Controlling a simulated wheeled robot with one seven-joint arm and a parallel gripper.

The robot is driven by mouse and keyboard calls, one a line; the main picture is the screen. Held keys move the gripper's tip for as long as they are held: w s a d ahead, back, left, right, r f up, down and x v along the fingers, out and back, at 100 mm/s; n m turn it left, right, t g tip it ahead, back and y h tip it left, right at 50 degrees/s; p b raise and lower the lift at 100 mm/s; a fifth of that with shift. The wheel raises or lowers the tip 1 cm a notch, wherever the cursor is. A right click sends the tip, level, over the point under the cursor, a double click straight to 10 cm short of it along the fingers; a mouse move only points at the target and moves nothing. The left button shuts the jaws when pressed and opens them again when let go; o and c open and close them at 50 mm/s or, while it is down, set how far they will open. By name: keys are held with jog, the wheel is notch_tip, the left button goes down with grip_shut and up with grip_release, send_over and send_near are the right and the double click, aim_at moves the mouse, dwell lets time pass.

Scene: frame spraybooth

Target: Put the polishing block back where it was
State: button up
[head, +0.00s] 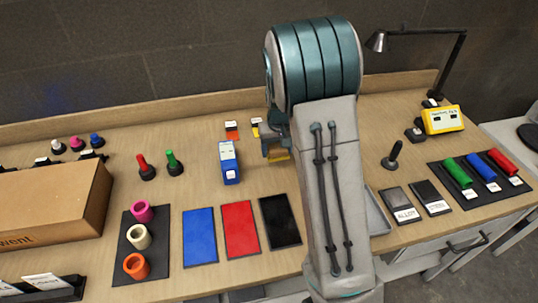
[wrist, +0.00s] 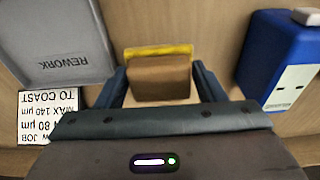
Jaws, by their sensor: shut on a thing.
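The polishing block, brown with a yellow edge, sits between my fingers in the wrist view (wrist: 158,78). In the head view only a yellowish part of it (head: 279,156) shows below my gripper (head: 275,143), partly hidden by my arm. My gripper (wrist: 160,88) is shut on the block, a finger at each side. I cannot tell whether the block touches the bench or hangs just above it.
A blue box-shaped item (head: 229,165) stands left of the gripper. A grey tray marked REWORK (wrist: 62,42) lies on the other side, mostly behind my arm in the head view. Blue, red and black panels (head: 240,228) lie in front. Small orange (head: 232,133) and yellow patches with labels lie behind.

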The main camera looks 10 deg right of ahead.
aim_at(269, 148)
jog(key=shift+w+a+f, duration=0.85)
jog(key=shift+w+a, duration=0.15)
jog(key=shift+w, duration=0.05)
jog(key=shift+f+p, duration=0.65)
jog(key=shift+f, duration=1.4)
jog(key=shift+f, duration=0.2)
jog(key=o, duration=1)
jog(key=shift+r, duration=0.1)
jog(key=shift+c, duration=0.2)
